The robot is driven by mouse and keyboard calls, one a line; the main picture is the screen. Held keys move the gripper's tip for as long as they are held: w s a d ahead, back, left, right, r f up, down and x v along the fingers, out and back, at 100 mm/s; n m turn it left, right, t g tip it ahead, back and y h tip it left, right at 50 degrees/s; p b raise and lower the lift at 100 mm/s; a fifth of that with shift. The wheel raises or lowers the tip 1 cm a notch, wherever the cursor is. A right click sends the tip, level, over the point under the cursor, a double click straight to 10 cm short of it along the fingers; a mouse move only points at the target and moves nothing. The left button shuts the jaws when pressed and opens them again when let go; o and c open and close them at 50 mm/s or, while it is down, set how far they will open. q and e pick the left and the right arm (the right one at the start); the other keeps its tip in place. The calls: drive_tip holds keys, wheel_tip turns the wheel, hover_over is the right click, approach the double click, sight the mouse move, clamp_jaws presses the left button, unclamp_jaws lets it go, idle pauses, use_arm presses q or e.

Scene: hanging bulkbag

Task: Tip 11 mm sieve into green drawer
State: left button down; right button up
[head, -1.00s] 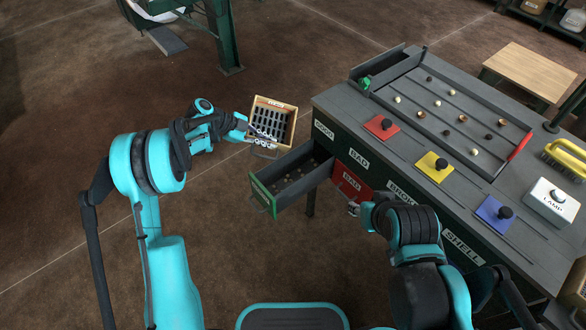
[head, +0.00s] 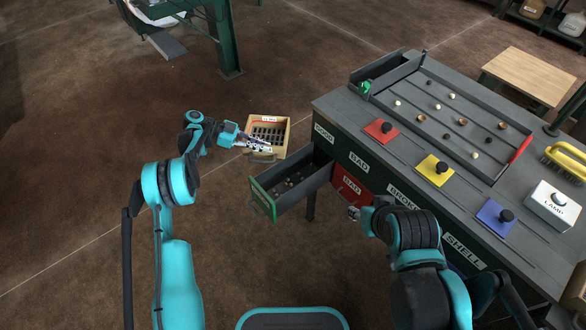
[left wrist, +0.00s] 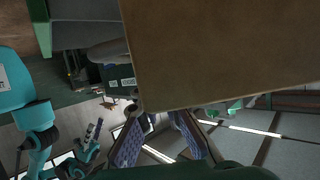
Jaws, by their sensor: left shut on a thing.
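The sieve (head: 284,140) is a wooden-framed box with a dark slotted bottom and a label on its far side. My left gripper (head: 262,145) is shut on the sieve's near left edge and holds it in the air, just behind the green drawer. In the left wrist view the sieve's plain wooden face (left wrist: 230,50) fills much of the picture. The green drawer (head: 262,198) is pulled out of the bench and has several small pieces inside. My right gripper (head: 353,212) is near the red drawer front; its fingers are too small to read.
A wooden stool (head: 528,75) stands beyond. The floor left of the drawer is clear.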

use_arm(q)
drive_tip(key=shift+r, duration=0.1)
drive_tip(key=s+d+r, duration=0.1)
drive_tip(key=s+d+r+p, duration=0.1)
drive_tip(key=s, duration=0.1)
drive_tip(key=s+r, duration=0.1)
drive_tip(key=s, duration=0.1)
drive_tip(key=shift+s+d+p, duration=0.15)
drive_tip(key=shift+d+p, duration=0.15)
drive_tip(key=shift+d, duration=0.1)
drive_tip(key=shift+f, duration=0.1)
idle(0.3)
